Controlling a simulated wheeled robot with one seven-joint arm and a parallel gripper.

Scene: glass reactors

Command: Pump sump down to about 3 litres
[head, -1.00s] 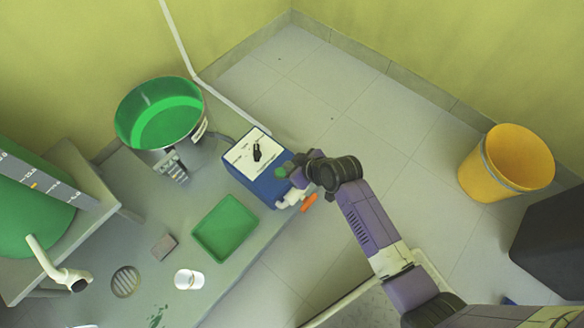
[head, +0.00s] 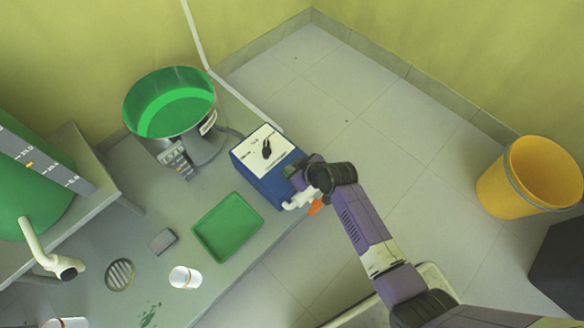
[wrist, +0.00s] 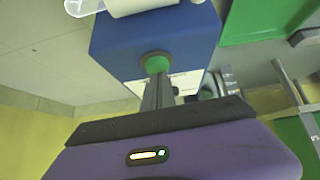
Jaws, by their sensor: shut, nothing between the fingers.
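A blue pump box (head: 262,180) with a white top panel and a black knob (head: 267,149) stands on the grey platform. A white outlet pipe (head: 298,201) and an orange part (head: 316,207) are at its front right. My gripper (head: 298,176) is at the box's right side. In the wrist view, my shut, empty fingers (wrist: 157,80) point at a round green button (wrist: 156,63) on the blue face; I cannot tell whether they touch it. A steel round vessel (head: 204,128) holds green liquid. A green tank (head: 38,205) with a graduated scale (head: 47,165) stands at left.
A green tray (head: 228,226), a grey block (head: 162,241), a white cup (head: 186,277) and a drain grate (head: 120,275) are on the platform. A yellow bucket (head: 530,175) stands on the floor at right. The tiled floor behind my arm is clear.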

